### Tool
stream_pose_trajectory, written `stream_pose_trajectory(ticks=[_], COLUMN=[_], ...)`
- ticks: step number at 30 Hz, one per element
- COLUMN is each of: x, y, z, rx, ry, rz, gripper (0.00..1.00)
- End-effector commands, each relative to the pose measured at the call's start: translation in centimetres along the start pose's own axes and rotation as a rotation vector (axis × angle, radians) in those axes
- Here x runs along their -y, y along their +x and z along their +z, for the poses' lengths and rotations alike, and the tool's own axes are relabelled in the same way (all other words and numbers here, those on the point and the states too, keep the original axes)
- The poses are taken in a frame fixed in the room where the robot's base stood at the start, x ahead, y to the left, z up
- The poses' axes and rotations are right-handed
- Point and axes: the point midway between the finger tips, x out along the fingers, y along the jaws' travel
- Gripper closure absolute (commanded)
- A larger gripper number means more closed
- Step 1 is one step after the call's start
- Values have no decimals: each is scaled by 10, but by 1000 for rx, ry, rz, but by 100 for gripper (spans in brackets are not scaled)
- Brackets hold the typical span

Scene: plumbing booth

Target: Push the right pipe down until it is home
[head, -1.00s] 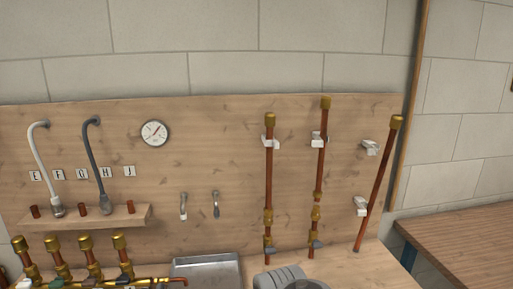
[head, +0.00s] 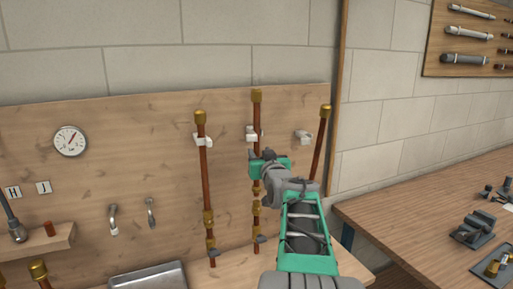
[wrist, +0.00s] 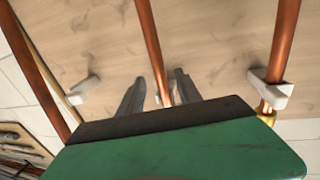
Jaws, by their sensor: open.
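Three copper pipes with brass tops stand at the wooden board. The middle pipe (head: 256,112) is upright and its top is higher than that of the left pipe (head: 204,160). A gap shows between its lower end and the brass fitting (head: 256,208) below. The far right pipe (head: 320,145) leans. My gripper (head: 262,165) is in front of the middle pipe, below its white clip (head: 252,134). In the wrist view my open fingers (wrist: 160,78) lie on either side of the middle pipe (wrist: 149,35) in the picture; contact cannot be told.
A white clip (head: 303,137) sits beside the leaning pipe. A metal tray (head: 150,276) stands at lower left. A wooden bench (head: 410,215) with tools and fittings is at the right. A gauge (head: 70,141) hangs on the board.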

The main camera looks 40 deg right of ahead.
Motion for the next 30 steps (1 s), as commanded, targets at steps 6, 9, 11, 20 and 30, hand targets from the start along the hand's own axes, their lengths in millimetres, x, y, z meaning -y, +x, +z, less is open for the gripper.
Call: stream_pose_trajectory(ticks=[6, 9, 11, 20, 30], x=[0, -1, -1, -1, -1], y=[42, 52, 55, 55, 55], z=[-2, 0, 0, 0, 0], rx=[3, 4, 3, 3, 3], ry=[1, 1, 0, 0, 0], rz=[0, 2, 2, 2, 2], gripper=[59, 59, 59, 65, 93])
